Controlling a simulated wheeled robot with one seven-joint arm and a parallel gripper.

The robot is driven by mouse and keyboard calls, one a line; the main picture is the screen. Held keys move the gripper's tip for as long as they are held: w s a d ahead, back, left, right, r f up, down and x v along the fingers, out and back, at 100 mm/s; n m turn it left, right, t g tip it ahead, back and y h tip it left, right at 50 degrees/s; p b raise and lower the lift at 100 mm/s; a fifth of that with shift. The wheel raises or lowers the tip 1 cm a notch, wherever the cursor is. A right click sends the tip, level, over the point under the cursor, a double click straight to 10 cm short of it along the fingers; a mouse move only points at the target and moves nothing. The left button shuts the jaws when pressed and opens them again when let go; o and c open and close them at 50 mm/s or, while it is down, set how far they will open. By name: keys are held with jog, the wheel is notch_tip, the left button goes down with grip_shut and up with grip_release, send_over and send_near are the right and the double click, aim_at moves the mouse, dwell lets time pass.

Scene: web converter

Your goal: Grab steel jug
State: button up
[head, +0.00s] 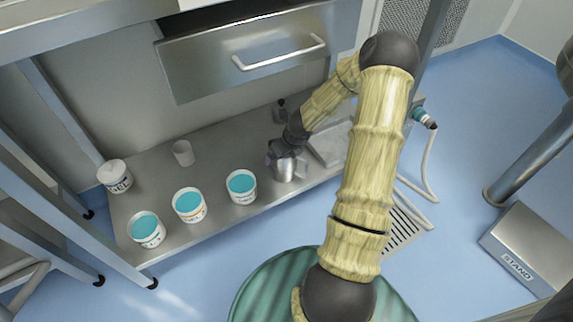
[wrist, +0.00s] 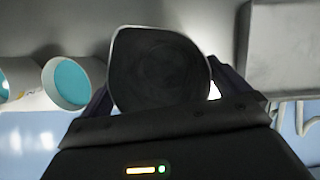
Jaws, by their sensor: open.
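The steel jug (head: 286,172) stands on the lower metal shelf, partly covered from above by my gripper and wrist. In the wrist view the jug (wrist: 160,68) is seen from above as a dark round opening with a thin bright rim and a pointed lip at upper left. My gripper (wrist: 160,98) is open, with one finger on each side of the jug. In the head view my gripper (head: 284,152) is right at the jug. Whether the fingers touch its wall cannot be told.
Three tubs with teal contents (head: 188,205) stand left of the jug near the shelf's (head: 225,155) front edge. A white tub (head: 115,176) and a small cup (head: 183,153) are farther left. A flat metal block (head: 328,145) lies close on the right. A drawer (head: 245,55) hangs above.

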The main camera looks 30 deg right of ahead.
jog(key=c, duration=1.4)
jog(key=shift+c, duration=0.2)
jog(key=s+d+r+p, duration=0.1)
jog(key=s, duration=0.8)
jog(key=s+d+r+p, duration=0.1)
jog(key=s+d+r, duration=0.1)
jog(key=s, duration=0.6)
jog(key=shift+s+r+p, duration=0.25)
jog(key=shift+s+p, duration=0.1)
jog(key=shift+p, duration=0.05)
